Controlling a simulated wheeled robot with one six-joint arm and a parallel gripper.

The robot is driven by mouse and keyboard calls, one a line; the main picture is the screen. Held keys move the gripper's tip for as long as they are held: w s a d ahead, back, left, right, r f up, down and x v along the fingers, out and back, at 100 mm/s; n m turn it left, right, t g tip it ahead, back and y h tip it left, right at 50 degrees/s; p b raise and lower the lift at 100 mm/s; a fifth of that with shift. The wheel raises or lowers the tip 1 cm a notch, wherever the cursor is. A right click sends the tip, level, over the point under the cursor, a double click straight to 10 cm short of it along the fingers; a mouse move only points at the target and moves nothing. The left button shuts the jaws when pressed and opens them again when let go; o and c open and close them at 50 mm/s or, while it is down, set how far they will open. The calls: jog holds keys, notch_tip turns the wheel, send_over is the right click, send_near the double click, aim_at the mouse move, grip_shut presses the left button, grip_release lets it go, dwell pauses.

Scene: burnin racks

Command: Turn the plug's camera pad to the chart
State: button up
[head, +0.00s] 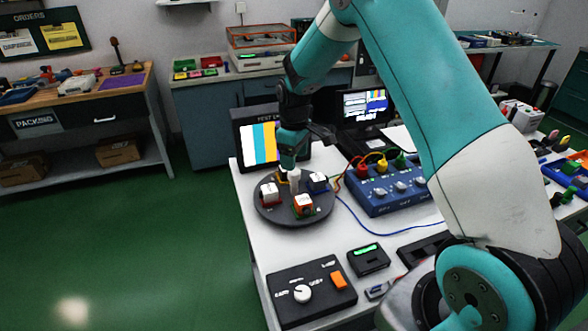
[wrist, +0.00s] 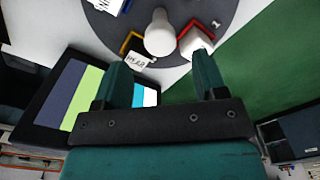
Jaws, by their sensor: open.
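A dark round turntable (head: 275,217) stands on the white bench and carries several small cube pads in coloured corner brackets around a white central knob (head: 294,178). The colour-bar chart (head: 258,144) is on a screen behind it; its bars also show in the wrist view (wrist: 82,97). My gripper (wrist: 160,62) is open, with the white knob (wrist: 160,33) just beyond and between its fingertips. A printed pad (wrist: 138,60) sits by a yellow bracket, and a white pad (wrist: 195,42) by a red bracket. I cannot tell which pad is the camera's.
A blue box (head: 385,190) with coloured plugs stands right of the turntable. A black panel (head: 312,290) with a white dial and an orange switch lies in front. A laptop (head: 364,108) is behind. Green floor (head: 150,240) is clear to the left.

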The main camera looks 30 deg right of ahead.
aim_at(294, 184)
jog(key=shift+f+p, duration=0.4)
jog(key=shift+f, duration=2.4)
grip_shut()
